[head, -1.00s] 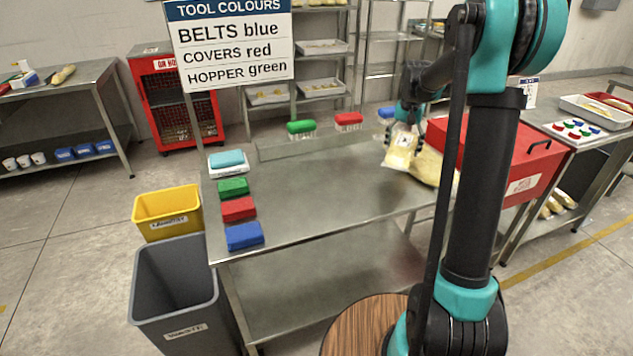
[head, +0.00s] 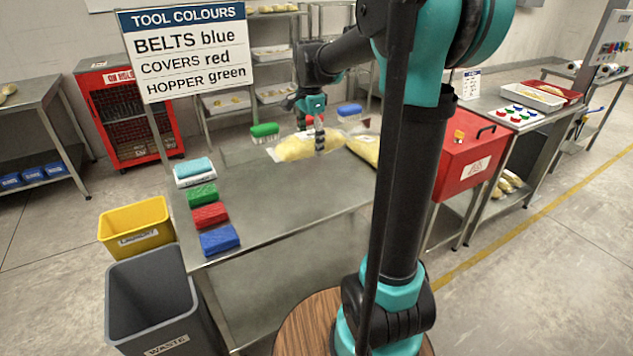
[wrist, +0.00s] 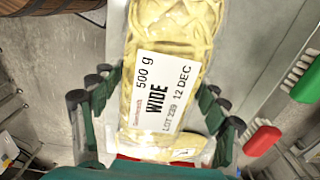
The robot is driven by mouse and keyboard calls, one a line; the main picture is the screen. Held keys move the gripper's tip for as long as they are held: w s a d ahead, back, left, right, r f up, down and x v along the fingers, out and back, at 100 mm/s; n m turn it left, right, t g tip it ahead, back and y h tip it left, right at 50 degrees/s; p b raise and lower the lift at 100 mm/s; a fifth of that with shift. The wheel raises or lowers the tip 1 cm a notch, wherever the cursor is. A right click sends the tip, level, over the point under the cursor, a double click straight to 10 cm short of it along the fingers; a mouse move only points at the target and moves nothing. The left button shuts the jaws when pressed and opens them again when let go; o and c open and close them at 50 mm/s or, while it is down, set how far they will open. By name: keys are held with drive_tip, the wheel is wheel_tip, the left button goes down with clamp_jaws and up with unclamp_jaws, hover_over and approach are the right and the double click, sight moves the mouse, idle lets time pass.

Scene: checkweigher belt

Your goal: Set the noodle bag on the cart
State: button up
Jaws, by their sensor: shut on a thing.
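A clear bag of yellow noodles (head: 292,148) is in my gripper (head: 318,125), over the back part of the steel table (head: 285,190). The wrist view shows the bag (wrist: 195,30) close up between the fingers of my gripper (wrist: 160,105), with a white label reading 500 g WIDE, LOT 229, 12 DEC. I cannot tell whether the bag touches the table. A second yellow bag (head: 366,148) lies just right of it, partly behind my arm. A red wire cage (head: 133,115) with an ON HOLD sign stands at the back left; I cannot tell if it is the cart.
Green (head: 264,131) and blue (head: 349,110) brushes are at the table's back edge. Coloured blocks line its left side. Yellow (head: 137,226) and grey (head: 150,300) bins stand left. A red box (head: 470,160) is on the right. A tray rack (head: 228,102) stands behind.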

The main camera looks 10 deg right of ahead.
sight(311, 193)
wheel_tip(311, 193, down, 16)
drive_tip(key=shift+r, duration=0.1)
idle(0.4)
drive_tip(key=shift+f, duration=0.2)
drive_tip(key=o, duration=1.6)
drive_tip(key=shift+o, duration=0.2)
